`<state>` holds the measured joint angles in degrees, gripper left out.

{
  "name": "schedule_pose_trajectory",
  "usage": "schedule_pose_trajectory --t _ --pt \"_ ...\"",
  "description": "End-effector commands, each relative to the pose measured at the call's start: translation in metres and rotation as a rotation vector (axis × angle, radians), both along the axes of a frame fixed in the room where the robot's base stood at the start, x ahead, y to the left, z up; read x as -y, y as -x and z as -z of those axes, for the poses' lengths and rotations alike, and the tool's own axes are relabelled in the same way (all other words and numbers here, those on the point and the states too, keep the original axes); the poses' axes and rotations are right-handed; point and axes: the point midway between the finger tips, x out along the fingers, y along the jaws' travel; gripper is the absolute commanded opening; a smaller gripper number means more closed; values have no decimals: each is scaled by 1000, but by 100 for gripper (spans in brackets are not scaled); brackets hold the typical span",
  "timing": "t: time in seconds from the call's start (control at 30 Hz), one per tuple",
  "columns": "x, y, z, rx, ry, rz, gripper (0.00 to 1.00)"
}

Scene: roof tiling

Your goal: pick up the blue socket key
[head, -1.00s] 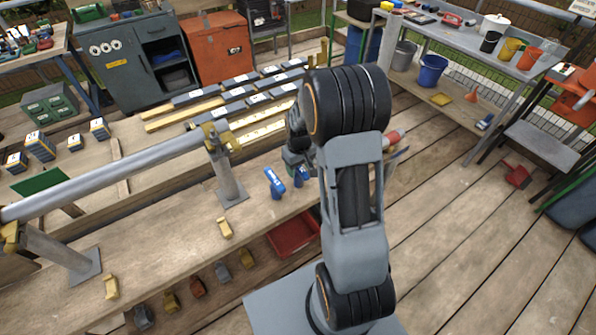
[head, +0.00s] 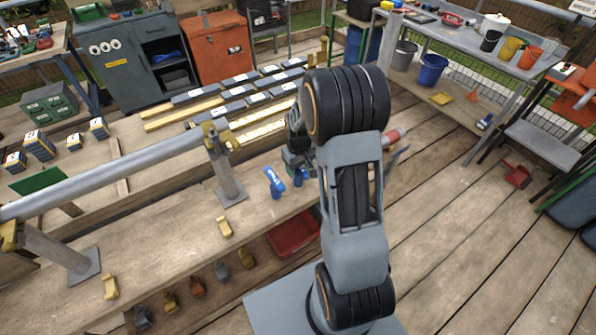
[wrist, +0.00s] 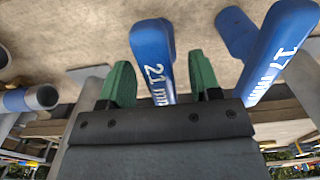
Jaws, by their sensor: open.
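Two blue socket keys show in the wrist view. The one marked 21 mm (wrist: 153,52) reaches in between the green fingertips of my gripper (wrist: 162,80), with a finger on each side and a gap visible at least on the right. The other, marked 17 (wrist: 281,48), lies right of the fingers. In the head view one blue key (head: 274,182) stands on the bench left of my gripper (head: 296,166). Another blue key (head: 299,179) shows just below the gripper, partly covered. My gripper is open; my arm hides part of this area in the head view.
A grey post (head: 226,172) carrying a long rail (head: 110,177) stands left of the keys. A yellow block (head: 224,227) lies on the bench front. A red tray (head: 293,235) sits below the bench edge. Dark tiles on battens (head: 230,103) lie behind.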

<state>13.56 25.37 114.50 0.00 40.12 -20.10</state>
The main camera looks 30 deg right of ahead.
Motion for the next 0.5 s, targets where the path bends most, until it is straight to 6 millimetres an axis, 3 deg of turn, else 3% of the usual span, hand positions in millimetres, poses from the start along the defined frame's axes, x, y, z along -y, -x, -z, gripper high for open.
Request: schedule_pose_trajectory --t 0.13,0.5 --pt "0 0 0 0 0 0 57" --pt "0 0 0 0 0 0 22"
